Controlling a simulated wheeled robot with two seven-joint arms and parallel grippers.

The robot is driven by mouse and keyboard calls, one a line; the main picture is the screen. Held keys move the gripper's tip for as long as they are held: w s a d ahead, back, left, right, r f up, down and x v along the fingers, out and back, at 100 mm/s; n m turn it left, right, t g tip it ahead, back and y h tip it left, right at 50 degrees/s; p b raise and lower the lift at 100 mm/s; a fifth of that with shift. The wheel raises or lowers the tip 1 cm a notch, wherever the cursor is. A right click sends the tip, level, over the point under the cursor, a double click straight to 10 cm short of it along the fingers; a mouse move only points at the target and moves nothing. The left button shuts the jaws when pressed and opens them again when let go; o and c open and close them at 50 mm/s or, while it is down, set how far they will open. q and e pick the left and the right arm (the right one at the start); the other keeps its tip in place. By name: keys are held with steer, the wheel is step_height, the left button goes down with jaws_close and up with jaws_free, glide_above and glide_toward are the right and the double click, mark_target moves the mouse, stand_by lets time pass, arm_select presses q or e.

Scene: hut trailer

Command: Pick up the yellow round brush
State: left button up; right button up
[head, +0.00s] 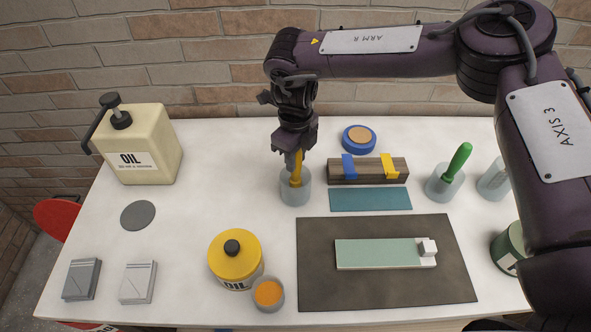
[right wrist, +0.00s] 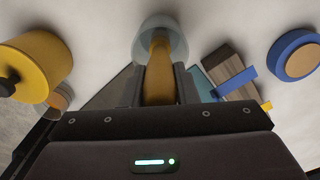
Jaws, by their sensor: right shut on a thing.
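The yellow round brush (head: 295,170) stands in a clear glass jar (head: 296,191) near the middle of the table. My right gripper (head: 294,153) comes down from above and is shut on the brush's upper part. In the right wrist view the yellow brush (right wrist: 158,75) sits between the two fingers (right wrist: 159,88), and its far end reaches into the glass jar (right wrist: 160,28). The brush looks close to upright. Its top is hidden by the gripper. My left gripper is not in view.
A wooden block with blue and yellow clips (head: 368,179) lies just right of the jar. A green-handled brush (head: 459,160) stands in another jar. A yellow oil can (head: 236,258) and an orange-filled cup (head: 268,294) are in front. A cream oil jug (head: 143,148) stands left.

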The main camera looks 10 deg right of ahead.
step_height(320, 180, up, 10)
steer(key=b, duration=0.2)
steer(key=shift+w+b, duration=0.1)
steer(key=shift+b, duration=0.3)
step_height(320, 180, up, 10)
steer(key=p, duration=0.1)
stand_by(1.1)
